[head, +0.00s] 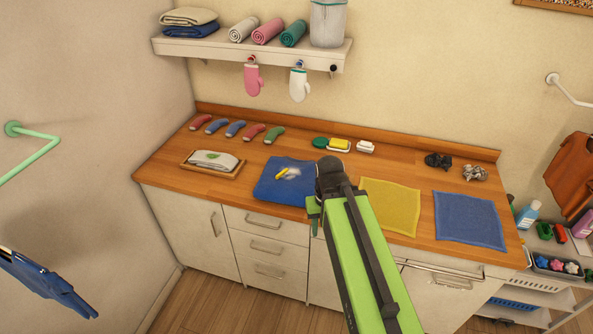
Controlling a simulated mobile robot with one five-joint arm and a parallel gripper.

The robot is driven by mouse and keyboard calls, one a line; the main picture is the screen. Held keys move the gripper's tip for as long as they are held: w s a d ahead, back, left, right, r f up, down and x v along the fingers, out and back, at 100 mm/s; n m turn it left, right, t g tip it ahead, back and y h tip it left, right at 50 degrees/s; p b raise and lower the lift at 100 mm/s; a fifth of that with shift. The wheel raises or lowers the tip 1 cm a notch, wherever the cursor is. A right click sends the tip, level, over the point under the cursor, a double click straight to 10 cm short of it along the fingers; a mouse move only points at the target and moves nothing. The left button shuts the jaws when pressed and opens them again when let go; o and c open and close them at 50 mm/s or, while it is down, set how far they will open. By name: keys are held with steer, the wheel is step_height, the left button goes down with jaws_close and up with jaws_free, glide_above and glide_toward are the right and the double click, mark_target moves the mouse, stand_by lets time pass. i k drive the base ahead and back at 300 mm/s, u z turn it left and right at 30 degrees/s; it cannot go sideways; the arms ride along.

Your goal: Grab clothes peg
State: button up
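A small yellow object (282,173), possibly the clothes peg, lies on the folded blue cloth (270,190) on the wooden counter. It is too small to be sure of its shape. A whitish patch shows beside it on the cloth. My green arm reaches up from the lower right. My gripper (314,215) hangs near the counter's front edge, to the right of and nearer than the yellow object, apart from it in the picture. My arm hides most of the gripper, so its fingers cannot be made out.
The counter (165,170) also holds a wooden tray (187,167), several coloured socks (235,129), sponges (339,144), a yellow cloth (395,205), a blue cloth (470,220) and dark crumpled items (438,160). A shelf (220,50) hangs above. A dark blue object (40,280) is at lower left.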

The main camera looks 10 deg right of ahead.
mark_target(283, 172)
steer(key=z, duration=0.35)
steer(key=i, duration=0.8)
steer(key=k, duration=0.1)
steer(key=u, duration=3.15)
steer(key=k, duration=0.7)
steer(key=z, duration=0.2)
steer(key=i, duration=0.7)
steer(key=u, duration=0.05)
